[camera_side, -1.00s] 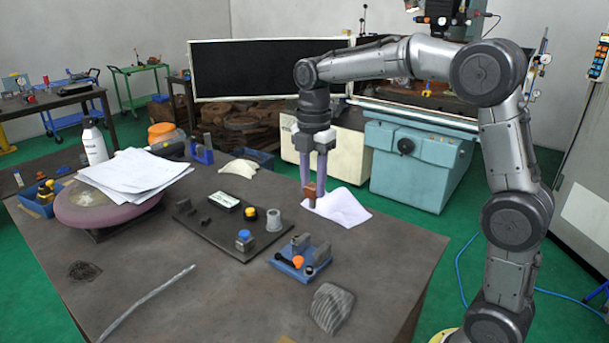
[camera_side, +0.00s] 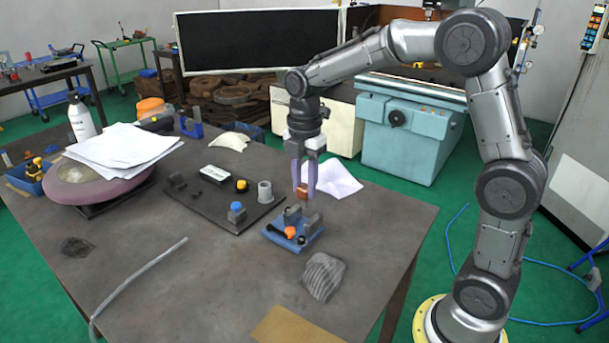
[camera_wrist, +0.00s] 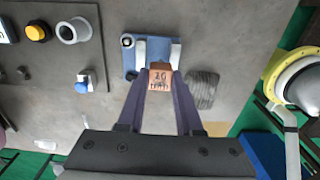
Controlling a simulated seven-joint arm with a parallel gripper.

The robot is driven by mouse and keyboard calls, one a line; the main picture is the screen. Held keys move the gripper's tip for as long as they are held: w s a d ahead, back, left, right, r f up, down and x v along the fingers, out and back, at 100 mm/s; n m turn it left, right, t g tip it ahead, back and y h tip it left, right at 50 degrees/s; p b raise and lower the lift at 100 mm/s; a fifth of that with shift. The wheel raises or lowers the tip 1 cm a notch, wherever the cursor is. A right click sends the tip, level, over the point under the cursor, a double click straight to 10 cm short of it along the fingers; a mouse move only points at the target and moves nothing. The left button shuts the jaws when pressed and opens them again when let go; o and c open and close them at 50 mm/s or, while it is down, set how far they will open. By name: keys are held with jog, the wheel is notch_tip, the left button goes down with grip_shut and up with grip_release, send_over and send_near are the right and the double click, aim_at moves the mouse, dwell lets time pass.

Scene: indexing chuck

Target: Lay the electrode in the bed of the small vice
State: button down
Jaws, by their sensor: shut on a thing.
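My gripper (camera_side: 304,190) is shut on the electrode (camera_side: 304,194), a small copper-brown block gripped between two purple fingers. The wrist view shows the electrode (camera_wrist: 160,78) with dark markings on its face, between the fingertips. The small vice (camera_side: 283,240) has a blue base, two upright grey jaws and an orange knob, and sits on the table. The electrode is above the vice, at its far side in the side view. In the wrist view the vice (camera_wrist: 131,62) lies beyond the electrode, which hides part of it, including some of the bed between the jaws.
A dark plate (camera_side: 215,213) with a blue-topped block, a grey cup (camera_side: 265,192) and other small parts lies left of the vice. A ribbed grey lump (camera_side: 323,276) lies close in front. White paper (camera_side: 340,178) is behind the gripper. The front middle of the table is mostly clear.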

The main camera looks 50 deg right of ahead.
aim_at(305, 206)
jog(key=shift+f, duration=2.15)
jog(key=shift+f, duration=0.65)
jog(key=c, duration=0.5)
grip_release()
